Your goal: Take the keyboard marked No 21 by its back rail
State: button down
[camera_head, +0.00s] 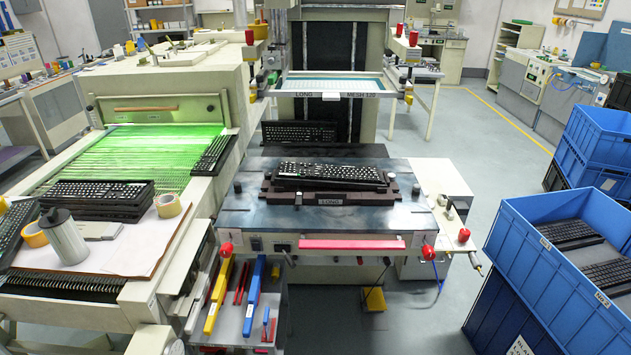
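No number 21 can be read on any keyboard, so I cannot tell which one is marked No 21. More keyboards lie at the left: one on the conveyor edge (213,155), a stack (97,197) and one at the far left (14,228). Two keyboards (568,232) (610,272) lie in the blue crate (515,205) at the right. My gripper is not in view.
A framed mesh screen (333,86) hangs above the back of the table. Red knobs (227,249) and a red bar (351,244) line its front edge. A tool shelf (235,318) stands below left. Clear floor (420,325) lies between table and crate.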

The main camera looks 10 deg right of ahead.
aim_at(287, 172)
jog(key=z, duration=0.1)
jog(key=i, duration=0.85)
jog(key=u, duration=0.7)
jog(key=k, duration=0.4)
jog(key=u, duration=0.2)
